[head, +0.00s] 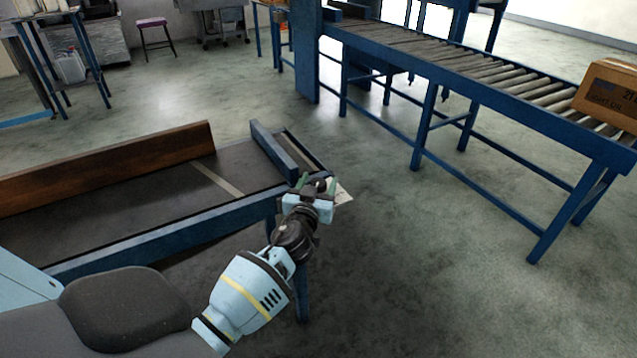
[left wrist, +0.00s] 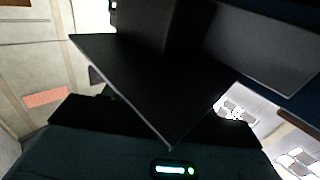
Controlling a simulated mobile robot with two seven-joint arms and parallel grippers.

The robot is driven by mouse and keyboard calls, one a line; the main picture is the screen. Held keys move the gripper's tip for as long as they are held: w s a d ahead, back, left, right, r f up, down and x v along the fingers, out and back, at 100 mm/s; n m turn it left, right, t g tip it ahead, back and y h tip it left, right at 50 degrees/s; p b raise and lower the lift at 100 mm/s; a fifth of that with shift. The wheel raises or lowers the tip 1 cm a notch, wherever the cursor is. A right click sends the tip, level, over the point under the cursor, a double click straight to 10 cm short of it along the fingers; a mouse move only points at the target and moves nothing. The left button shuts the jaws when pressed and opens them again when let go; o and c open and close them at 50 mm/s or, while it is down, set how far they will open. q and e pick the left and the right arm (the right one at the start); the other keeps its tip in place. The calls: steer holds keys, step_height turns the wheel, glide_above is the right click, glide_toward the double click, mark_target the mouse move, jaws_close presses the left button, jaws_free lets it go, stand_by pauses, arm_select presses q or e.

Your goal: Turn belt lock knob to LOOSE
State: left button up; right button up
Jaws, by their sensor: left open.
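My left gripper (head: 317,183) is open at the right end of the belt conveyor (head: 240,216) in the head view. Its fingers are around or right beside a small dark knob-like part (head: 322,185) at the conveyor's end; I cannot tell whether they touch it. A pale label plate (head: 343,193) shows just right of the gripper, its text too small to read. The knob's setting cannot be read. In the left wrist view, large dark surfaces fill most of the picture, and I cannot make out the knob. My right gripper is not in view.
A brown side board (head: 110,165) and a blue end bar (head: 273,150) border the belt. A roller conveyor (head: 480,75) with a cardboard box (head: 610,95) stands at the upper right. The floor between the two conveyors is clear.

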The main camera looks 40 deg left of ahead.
arm_select(q)
steer(key=shift+w+a, duration=0.1)
steer(key=shift+w, duration=0.15)
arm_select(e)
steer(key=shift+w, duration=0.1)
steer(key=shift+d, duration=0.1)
